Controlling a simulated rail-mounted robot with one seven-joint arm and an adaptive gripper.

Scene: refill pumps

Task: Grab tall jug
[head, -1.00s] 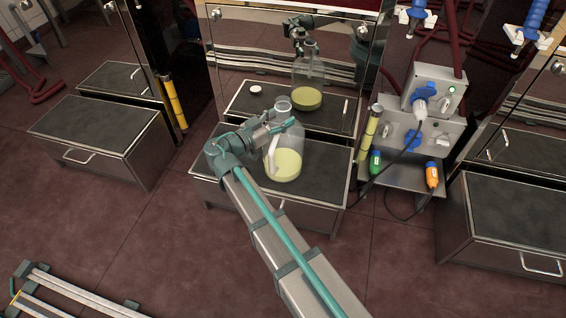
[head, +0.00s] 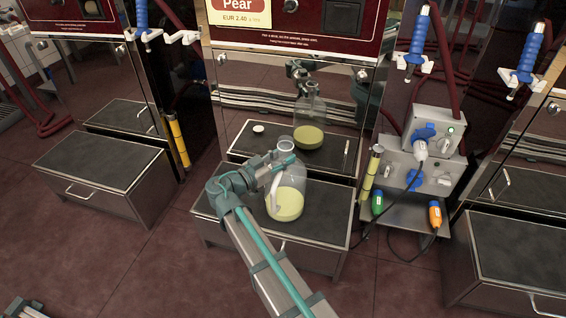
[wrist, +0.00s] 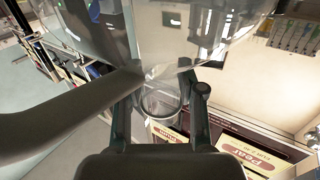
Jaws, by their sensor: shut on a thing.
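The tall jug (head: 289,186) is clear glass with a narrow neck, a pale handle and yellow-green liquid in its lower part. It stands upright on the dark top of a low metal box (head: 325,225) in the head view. My gripper (head: 282,166) is at its upper part and shut on it. In the wrist view the glass body (wrist: 190,40) fills the top of the picture, with its neck (wrist: 160,102) between my two fingers (wrist: 160,115). The exact contact on the jug is hard to make out.
A mirror-like panel (head: 235,95) behind reflects the jug and a small white disc. A grey socket unit (head: 425,160) with blue plugs and hanging cables stands close on the right. More low boxes stand at left (head: 100,160) and right (head: 520,250).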

